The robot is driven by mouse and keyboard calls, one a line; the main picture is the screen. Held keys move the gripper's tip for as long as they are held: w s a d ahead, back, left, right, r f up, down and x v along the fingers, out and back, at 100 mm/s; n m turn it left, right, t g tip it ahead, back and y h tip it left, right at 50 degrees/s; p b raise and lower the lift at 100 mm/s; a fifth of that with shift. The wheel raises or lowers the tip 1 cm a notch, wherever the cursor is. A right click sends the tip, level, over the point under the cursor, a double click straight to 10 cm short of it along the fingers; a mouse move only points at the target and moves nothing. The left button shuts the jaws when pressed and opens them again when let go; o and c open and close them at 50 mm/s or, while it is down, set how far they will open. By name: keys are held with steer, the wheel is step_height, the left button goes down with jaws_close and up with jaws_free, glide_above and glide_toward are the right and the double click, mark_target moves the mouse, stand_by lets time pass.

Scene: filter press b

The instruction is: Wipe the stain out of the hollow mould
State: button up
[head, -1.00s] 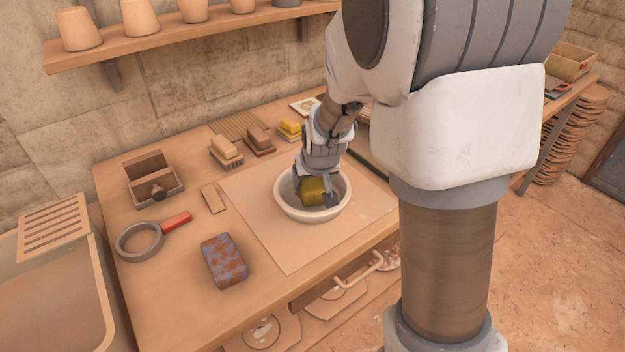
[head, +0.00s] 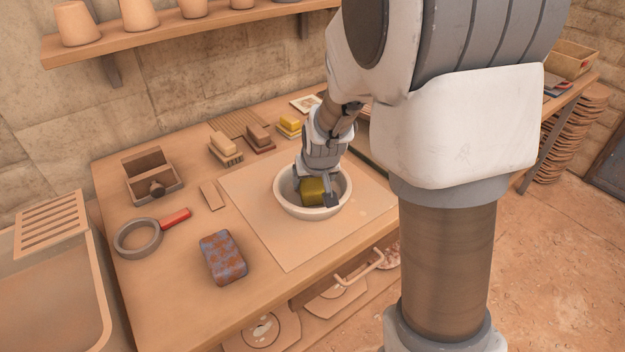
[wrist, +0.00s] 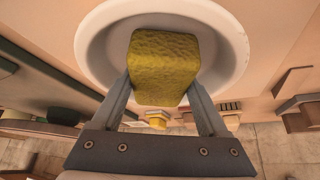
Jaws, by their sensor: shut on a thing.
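The hollow mould is a round, pale bowl (head: 284,208) on a light board on the table. My gripper (head: 316,194) reaches down into it and is shut on a yellow-green sponge (head: 312,189). In the wrist view the sponge (wrist: 165,66) sits between the two fingers of my gripper (wrist: 165,88), inside the rim of the bowl (wrist: 236,48). I cannot tell whether the sponge touches the bowl's inner surface. No stain shows; the sponge and gripper hide part of the hollow.
A purple-brown mottled block (head: 223,257) lies left of the board (head: 290,252). A grey ring with a red handle (head: 138,238), a wooden box (head: 152,178) and several brushes and soaps (head: 258,138) stand further back. A basin (head: 50,290) is at the left.

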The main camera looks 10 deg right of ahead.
steer(key=shift+f, duration=0.3)
steer(key=shift+a+r, duration=0.1)
steer(key=shift+a, duration=0.25)
steer(key=shift+d+b, duration=0.65)
steer(key=shift+d, duration=0.05)
steer(key=shift+a, duration=0.2)
steer(key=shift+a+p, duration=0.2)
steer(key=shift+p, duration=0.3)
steer(key=shift+a, duration=0.3)
